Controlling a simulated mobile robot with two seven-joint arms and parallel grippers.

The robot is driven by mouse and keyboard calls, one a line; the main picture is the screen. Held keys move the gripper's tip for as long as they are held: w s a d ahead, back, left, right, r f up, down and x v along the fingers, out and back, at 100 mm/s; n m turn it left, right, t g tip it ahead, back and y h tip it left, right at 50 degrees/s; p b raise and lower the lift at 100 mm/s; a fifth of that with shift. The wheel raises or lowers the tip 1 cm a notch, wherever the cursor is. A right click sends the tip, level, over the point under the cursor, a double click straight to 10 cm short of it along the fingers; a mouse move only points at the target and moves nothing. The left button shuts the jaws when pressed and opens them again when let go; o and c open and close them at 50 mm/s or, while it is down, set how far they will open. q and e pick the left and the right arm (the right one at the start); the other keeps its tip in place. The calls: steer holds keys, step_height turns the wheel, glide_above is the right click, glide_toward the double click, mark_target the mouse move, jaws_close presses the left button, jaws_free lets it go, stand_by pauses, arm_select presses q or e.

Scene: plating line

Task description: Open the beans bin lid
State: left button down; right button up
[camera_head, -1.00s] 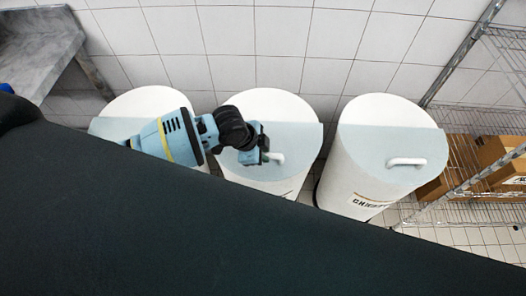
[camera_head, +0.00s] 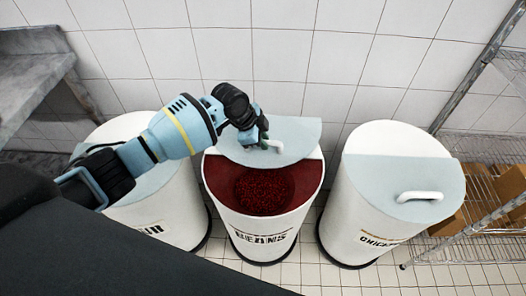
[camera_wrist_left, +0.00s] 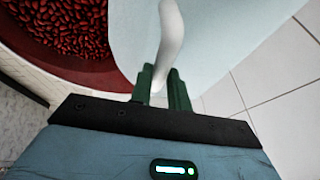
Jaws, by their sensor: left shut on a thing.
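The beans bin (camera_head: 262,229) is the middle white bin, with a BEANS label on its front. Its pale blue lid (camera_head: 296,133) is raised at the back, and red beans (camera_head: 262,190) show inside the dark red interior. My left gripper (camera_head: 262,138) is shut on the white lid handle (camera_head: 277,145). In the left wrist view the green fingers (camera_wrist_left: 162,88) are on both sides of the handle (camera_wrist_left: 170,40), with the lid (camera_wrist_left: 225,35) behind it and beans (camera_wrist_left: 65,25) at upper left. My right gripper is not in view.
A closed bin (camera_head: 165,218) stands to the left, partly behind my arm. A closed chickpea-type bin (camera_head: 375,225), its label partly readable, stands to the right. A wire shelf (camera_head: 490,165) with boxes is at far right, and a grey table (camera_head: 35,75) at upper left. The tiled wall is behind.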

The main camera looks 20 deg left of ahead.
arm_select(q)
steer(key=shift+w+a, duration=0.1)
steer(key=shift+w, duration=0.1)
steer(key=c, duration=1.3)
jaws_free()
steer(key=shift+r, duration=0.1)
steer(key=p+v, duration=0.1)
steer(key=v, duration=0.6)
steer(key=shift+s+a+r, duration=0.1)
steer(key=shift+s+r, duration=0.05)
steer(key=shift+r, duration=0.05)
